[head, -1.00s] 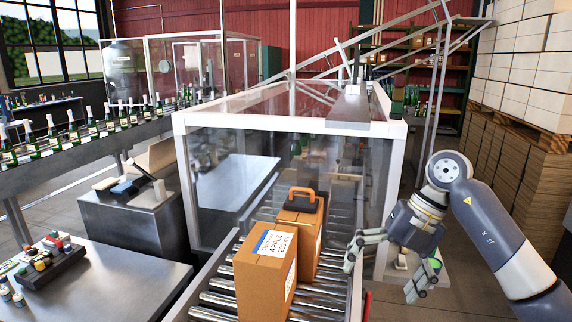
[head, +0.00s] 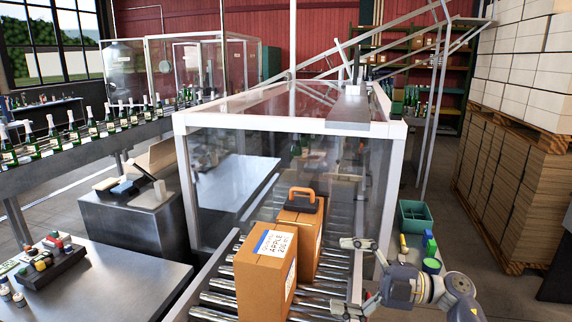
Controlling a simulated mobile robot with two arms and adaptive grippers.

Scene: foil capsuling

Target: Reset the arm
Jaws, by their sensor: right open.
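My right gripper (head: 352,276) is at the lower right of the head view, beside the right edge of the roller conveyor. Its fingers are spread apart and nothing shows between them. The fingers point left toward the conveyor, to the right of the front cardboard box, apart from it. My right arm is low at the bottom edge, and much of it is out of the picture. My left gripper is not in view.
A labelled cardboard box (head: 266,275) stands on the roller conveyor (head: 219,284), with a second box (head: 309,240) behind it carrying an orange-handled item (head: 300,200). A clear-walled enclosure (head: 230,170) spans the conveyor. A green tray (head: 415,217) sits right. Stacked cartons (head: 505,185) stand far right.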

